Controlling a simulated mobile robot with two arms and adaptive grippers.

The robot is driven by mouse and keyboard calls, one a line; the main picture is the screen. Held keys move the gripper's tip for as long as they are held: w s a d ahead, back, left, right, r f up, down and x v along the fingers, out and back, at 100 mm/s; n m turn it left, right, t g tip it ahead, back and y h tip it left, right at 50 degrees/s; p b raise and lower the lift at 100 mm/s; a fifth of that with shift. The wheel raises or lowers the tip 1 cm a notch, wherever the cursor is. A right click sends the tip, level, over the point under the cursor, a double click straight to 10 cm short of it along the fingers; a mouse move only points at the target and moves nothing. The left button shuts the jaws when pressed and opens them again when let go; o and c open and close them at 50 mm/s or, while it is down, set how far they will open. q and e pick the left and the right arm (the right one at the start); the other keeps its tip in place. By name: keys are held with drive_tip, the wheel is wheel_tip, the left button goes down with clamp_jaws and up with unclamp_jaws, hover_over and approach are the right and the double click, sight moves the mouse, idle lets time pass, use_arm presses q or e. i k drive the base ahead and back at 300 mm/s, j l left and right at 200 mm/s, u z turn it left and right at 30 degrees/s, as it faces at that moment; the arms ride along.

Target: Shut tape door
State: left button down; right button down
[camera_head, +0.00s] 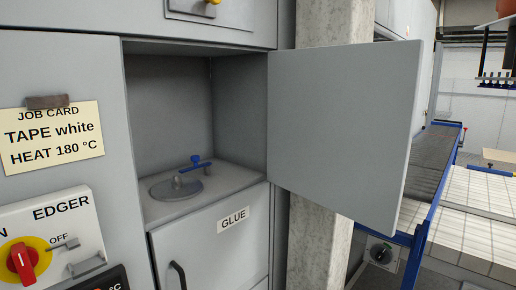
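The tape door (340,120) is a flat grey panel standing wide open, swung out to the right of its compartment. The open tape compartment (168,105) is a grey recess in the machine front. Inside it, a round grey disc (160,190) with a blue-handled clamp (199,166) sits on the compartment floor. No tape roll shows on the disc. Neither of my grippers is in view.
Below the compartment is a shut door labelled GLUE (215,250) with a dark handle (178,275). At the left are a job card (50,135) and an EDGER switch with a red knob (22,262). A concrete pillar (318,250) stands behind the door. A blue-framed conveyor (430,170) lies at the right.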

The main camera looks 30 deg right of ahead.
sight(341, 118)
drive_tip(key=i+l+u, duration=0.2)
drive_tip(key=l+u, duration=0.15)
drive_tip(key=l, duration=1.3)
drive_tip(key=l+u, duration=0.3)
drive_tip(key=l, duration=1.3)
drive_tip(key=k+l+z, duration=0.25)
drive_tip(key=k, duration=0.2)
drive_tip(key=k+l+z, duration=0.3)
drive_tip(key=k, duration=0.2)
